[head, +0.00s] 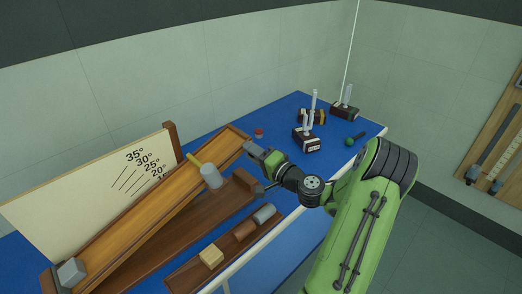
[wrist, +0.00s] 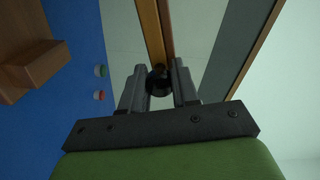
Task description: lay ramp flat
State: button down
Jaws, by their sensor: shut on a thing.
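The ramp (head: 165,205) is a long wooden channel. It is tilted, with its low end at lower left and its raised end at upper right, above a dark wooden base (head: 150,240). My gripper (head: 252,149) is at the raised end. In the wrist view, my gripper (wrist: 159,84) is shut on a dark round knob (wrist: 159,77), with the ramp's wooden strips (wrist: 153,30) running away beyond it. A pale angle board (head: 90,188), its top marks reading 35° to 20°, stands behind the ramp. The fingertips' contact is hard to see in the head view.
A grey block (head: 71,271) sits at the ramp's low end. A grey cylinder (head: 211,176) shows beside the ramp's upper part. A tray (head: 190,280) with several blocks lies in front. Small instruments (head: 306,140) stand on the blue bench top (head: 285,107) at the back right.

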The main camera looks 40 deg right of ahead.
notch_tip(320, 180, down, 9)
jog(key=d+m+b, duration=0.1)
jog(key=d+b, duration=0.1)
jog(key=b, duration=0.2)
jog(key=shift+f+m, duration=0.2)
jog(key=shift+m, duration=0.2)
jog(key=c, duration=0.9)
grip_release()
jog(key=shift+o, duration=0.2)
